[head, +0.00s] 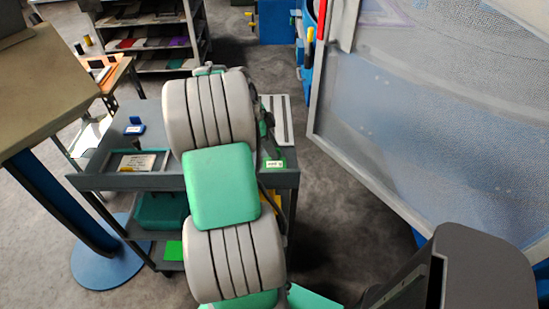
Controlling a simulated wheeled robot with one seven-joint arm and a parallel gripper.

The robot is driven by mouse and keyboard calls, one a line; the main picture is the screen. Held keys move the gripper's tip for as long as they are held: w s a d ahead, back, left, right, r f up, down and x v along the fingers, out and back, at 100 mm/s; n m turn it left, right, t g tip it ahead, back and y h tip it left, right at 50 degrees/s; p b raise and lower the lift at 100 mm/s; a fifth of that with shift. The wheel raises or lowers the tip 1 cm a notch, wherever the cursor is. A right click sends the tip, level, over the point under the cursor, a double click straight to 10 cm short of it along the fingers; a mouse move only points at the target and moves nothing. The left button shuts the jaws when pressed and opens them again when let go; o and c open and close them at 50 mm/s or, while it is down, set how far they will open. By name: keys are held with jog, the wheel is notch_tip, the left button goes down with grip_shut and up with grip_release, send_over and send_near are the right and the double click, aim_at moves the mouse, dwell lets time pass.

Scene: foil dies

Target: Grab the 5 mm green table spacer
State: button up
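A small green block with a pale label (275,164) lies near the right end of the grey cart's top (120,182), just right of my arm. The label's print is too small to read, so I cannot confirm it is the 5 mm spacer. My white and green arm stands in front of the cart and covers the middle of its top. A dark part that seems to belong to my gripper (267,128) shows behind the arm, a little above the green block in the picture. Its fingers are mostly hidden, and I cannot see whether they touch the block.
On the cart top are a tray with a pale card (138,162) and a small blue item (134,126). A green bin (160,210) and a bright green piece (173,251) are lower down. A large framed panel (430,110) stands right. Floor between is clear.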

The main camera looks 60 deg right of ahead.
grip_shut()
dwell(0.5)
